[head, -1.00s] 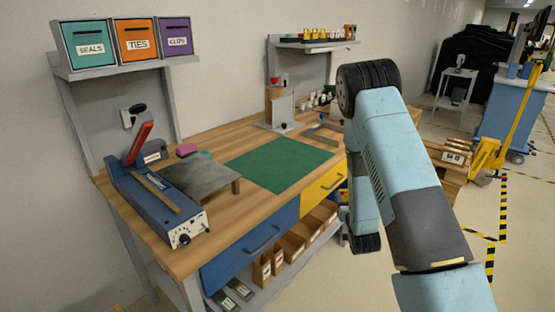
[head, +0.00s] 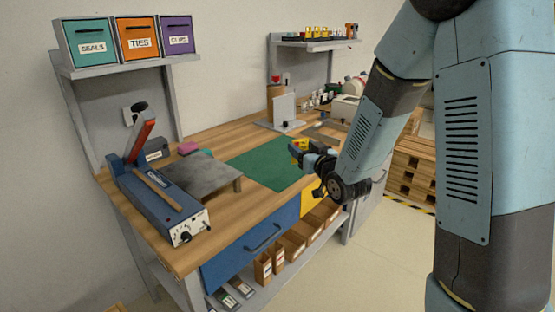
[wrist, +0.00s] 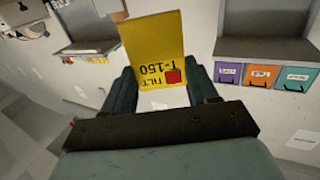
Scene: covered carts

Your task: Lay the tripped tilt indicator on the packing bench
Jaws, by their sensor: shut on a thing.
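The tilt indicator is a yellow tag (wrist: 153,48) with black print reading "TILT T-150" and a red square, upside down in the wrist view. It stands between the fingers of my gripper (wrist: 160,88), which is shut on its lower part. In the head view the yellow tag (head: 297,147) shows small at the tip of my gripper (head: 300,150), partly hidden by the fingers. My gripper is above the right part of the green mat (head: 262,162), over the packing bench (head: 226,212). The tag is held clear of the bench top.
A blue sealing machine (head: 165,205) with a red handle and a grey platform (head: 200,177) occupy the bench's left part. A grey upright stand (head: 284,109) is behind the mat. Labelled bins (head: 137,38) sit on the shelf above. The mat and the wood at the front are clear.

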